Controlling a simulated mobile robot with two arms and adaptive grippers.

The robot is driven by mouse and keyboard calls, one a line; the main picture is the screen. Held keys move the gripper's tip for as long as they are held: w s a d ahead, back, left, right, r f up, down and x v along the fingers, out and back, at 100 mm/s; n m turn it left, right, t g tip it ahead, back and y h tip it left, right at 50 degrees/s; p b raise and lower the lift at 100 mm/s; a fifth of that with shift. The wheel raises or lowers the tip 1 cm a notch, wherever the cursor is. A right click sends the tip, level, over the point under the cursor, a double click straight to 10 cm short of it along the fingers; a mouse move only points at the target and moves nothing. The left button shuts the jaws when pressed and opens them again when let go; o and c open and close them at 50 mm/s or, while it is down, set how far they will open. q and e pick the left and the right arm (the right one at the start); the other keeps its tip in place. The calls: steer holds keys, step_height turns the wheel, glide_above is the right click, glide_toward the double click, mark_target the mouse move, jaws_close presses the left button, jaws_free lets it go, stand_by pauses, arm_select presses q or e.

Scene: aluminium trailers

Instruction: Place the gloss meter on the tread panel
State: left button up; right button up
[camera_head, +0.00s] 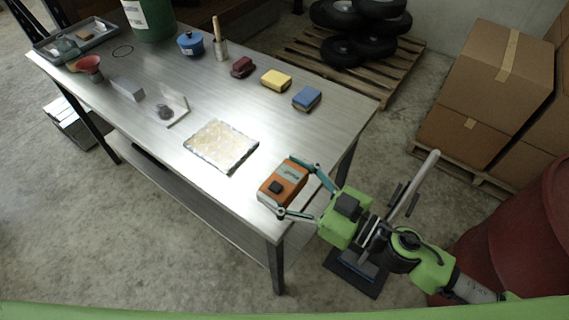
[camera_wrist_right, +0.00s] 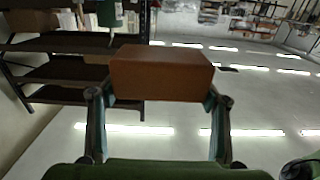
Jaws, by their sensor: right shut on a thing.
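The gloss meter (camera_head: 287,179) is an orange box with a dark knob and a pale label. My right gripper (camera_head: 298,188) is shut on it, one finger on each side, at the table's near right corner. How high it is above the tabletop is hard to tell. In the right wrist view the gloss meter (camera_wrist_right: 162,76) shows as a plain brown-orange block between the fingers. The tread panel (camera_head: 221,146) is a pale, shiny textured square lying flat on the table, left of the gloss meter and apart from it. My left gripper is not in view.
The metal table (camera_head: 150,118) also bears a blue block (camera_head: 307,97), a yellow block (camera_head: 276,80), a dark red block (camera_head: 242,67), a blue pot (camera_head: 190,43), a white angled piece (camera_head: 172,104) and a grey tray (camera_head: 76,41). Boxes (camera_head: 497,62) and a red drum (camera_head: 520,235) stand to the right.

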mark_target(297, 176)
steer(key=shift+s+r, duration=0.25)
steer(key=shift+s, duration=0.25)
steer(key=shift+s+r, duration=0.2)
steer(key=shift+s, duration=0.3)
steer(key=shift+w+r, duration=0.15)
steer(key=shift+r, duration=0.25)
steer(key=w+d+r+m+t+h, duration=0.2)
steer(key=r+m+t+h, duration=0.1)
steer(key=shift+w+d+r, duration=0.15)
steer(key=shift+w+d, duration=0.1)
steer(key=shift+w, duration=0.1)
steer(key=w+d+f+m+t+h+b, duration=0.1)
steer(key=d+m+t+h, duration=0.3)
steer(key=d, duration=1.2)
steer(key=w+m+h, duration=0.1)
steer(key=m+h, duration=0.3)
steer(key=h, duration=0.3)
steer(key=shift+d+f+h, duration=0.15)
steer(key=shift+h, duration=0.15)
